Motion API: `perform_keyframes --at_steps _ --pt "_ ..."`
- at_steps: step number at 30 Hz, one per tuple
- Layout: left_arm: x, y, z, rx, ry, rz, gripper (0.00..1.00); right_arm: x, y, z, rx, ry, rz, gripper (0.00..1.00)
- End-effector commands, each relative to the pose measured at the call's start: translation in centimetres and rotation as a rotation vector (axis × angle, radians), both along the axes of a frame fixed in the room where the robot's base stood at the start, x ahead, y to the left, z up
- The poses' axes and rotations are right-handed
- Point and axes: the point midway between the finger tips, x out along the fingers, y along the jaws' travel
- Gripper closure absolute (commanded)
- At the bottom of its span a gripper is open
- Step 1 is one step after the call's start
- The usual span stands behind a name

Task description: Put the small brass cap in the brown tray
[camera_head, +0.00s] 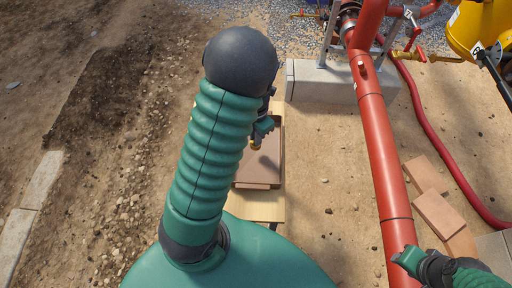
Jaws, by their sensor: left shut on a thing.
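The brown tray (271,168) lies on a light wooden table, its left part hidden behind my large green arm. My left gripper (257,140) shows just right of that arm, over the far half of the tray. It is shut on the small brass cap (255,146), of which only a little yellow metal shows at the fingertips. I cannot tell whether the cap touches the tray. My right gripper (402,261) is at the lower right, in front of the red pipe and far from the tray; its opening is unclear.
The light wooden table (262,207) has a bare strip at its near side. A thick red pipe (378,140) runs down right of it. A concrete block (340,83) stands behind. Bricks (438,212) and a red hose (455,165) lie at the right.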

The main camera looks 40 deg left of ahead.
Motion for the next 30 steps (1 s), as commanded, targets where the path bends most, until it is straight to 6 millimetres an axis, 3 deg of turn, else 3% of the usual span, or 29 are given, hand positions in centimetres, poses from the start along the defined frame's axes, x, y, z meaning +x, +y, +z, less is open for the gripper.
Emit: perform_keyframes --at_steps 9,18,19,23,30 --pt "-0.1 0.0 -4.7 0.000 0.000 -0.001 1.00 0.0 0.0 -0.9 0.000 0.000 0.000 0.64" --pt "0.0 0.0 -5.0 0.001 -0.002 -0.003 1.00 0.0 0.0 -0.9 0.000 0.000 0.000 0.64" --pt "0.0 0.0 -5.0 0.001 -0.002 -0.003 0.85 0.0 0.0 -0.9 0.000 0.000 0.000 0.64" --pt "0.0 0.0 -4.9 0.001 -0.002 -0.003 0.68 0.0 0.0 -0.8 0.000 0.000 0.000 0.64" --pt "0.0 0.0 -5.0 0.000 0.000 -0.004 0.66 0.0 0.0 -0.9 0.000 0.000 0.000 0.64"
